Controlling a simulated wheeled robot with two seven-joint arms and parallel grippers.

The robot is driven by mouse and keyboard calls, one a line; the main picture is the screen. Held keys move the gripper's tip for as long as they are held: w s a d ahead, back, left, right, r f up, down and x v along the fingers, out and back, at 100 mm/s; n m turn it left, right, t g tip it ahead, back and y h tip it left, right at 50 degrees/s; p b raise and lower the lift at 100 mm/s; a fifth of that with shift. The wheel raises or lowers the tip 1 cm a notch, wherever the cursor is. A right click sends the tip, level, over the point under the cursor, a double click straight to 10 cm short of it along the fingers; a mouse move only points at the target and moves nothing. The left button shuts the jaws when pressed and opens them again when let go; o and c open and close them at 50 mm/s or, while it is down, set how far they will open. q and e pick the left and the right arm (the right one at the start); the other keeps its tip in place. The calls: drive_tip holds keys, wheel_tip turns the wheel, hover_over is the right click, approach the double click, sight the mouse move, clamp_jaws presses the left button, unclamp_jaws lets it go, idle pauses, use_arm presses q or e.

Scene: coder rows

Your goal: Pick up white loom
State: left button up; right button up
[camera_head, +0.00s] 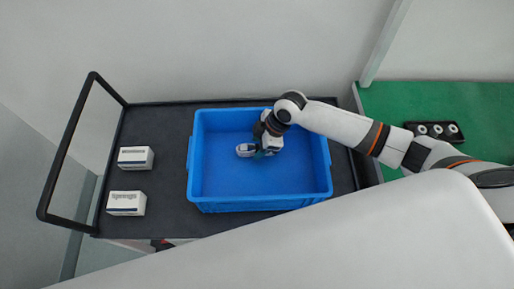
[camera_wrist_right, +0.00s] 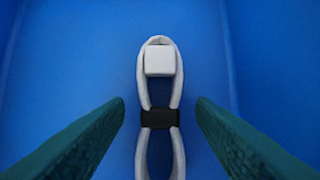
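The white loom (camera_wrist_right: 159,62) is a bundled white cable with a white square connector and a black band around its middle. It lies on the blue floor of the bin and shows in the head view (camera_head: 244,150) as a small white shape. My right gripper (camera_wrist_right: 160,125) is open, with one green finger on each side of the loom and clear gaps to both. In the head view my right gripper (camera_head: 262,152) reaches down inside the bin beside the loom, partly hidden by its own wrist. My left gripper is not in view.
The blue bin (camera_head: 260,204) stands on a dark cart top (camera_head: 170,173), its walls around my gripper. Two white boxes, one (camera_head: 135,158) behind the other (camera_head: 126,203), sit left of it. A green table (camera_head: 420,100) with a black holder (camera_head: 434,131) is at right.

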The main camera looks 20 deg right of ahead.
drive_tip(key=c, duration=1)
